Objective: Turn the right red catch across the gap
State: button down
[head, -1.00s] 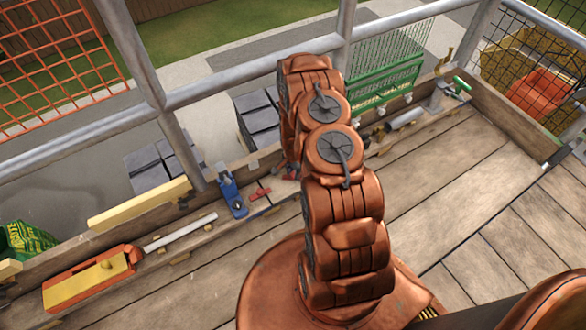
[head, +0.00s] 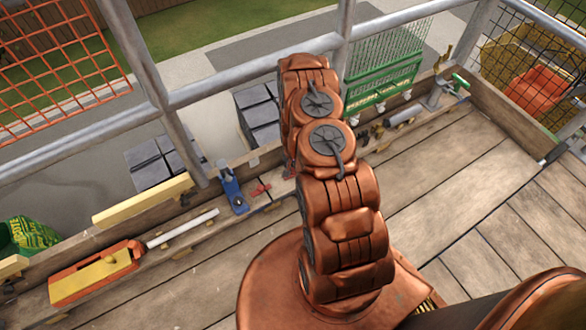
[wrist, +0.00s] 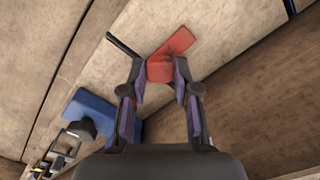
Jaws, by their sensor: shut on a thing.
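In the wrist view a red catch (wrist: 172,52) lies on pale boards, its near end between my fingertips and its other end pointing up and right. My gripper (wrist: 161,78) is shut on that near end. A dark thin bar (wrist: 122,45) lies just left of the catch. In the head view my arm hides the gripper; only a small reddish bit (head: 289,172) shows beside the arm. Another red catch (head: 262,190) lies in the open to its left, apart from my arm. How the held catch stands to the gap is not clear.
A blue tool (head: 232,195) stands left of the open red catch. A white tube (head: 183,228) and an orange-and-yellow tool (head: 97,272) lie farther left. A green rack (head: 384,75) stands beyond the rail. The plank floor (head: 450,200) at right is clear.

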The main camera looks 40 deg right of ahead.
jog(key=c, duration=0.8)
grip_release()
jog(key=shift+c, duration=0.2)
jog(key=shift+r, duration=0.1)
notch_tip(320, 180, up, 12)
dwell(0.6)
jog(key=shift+a, duration=0.1)
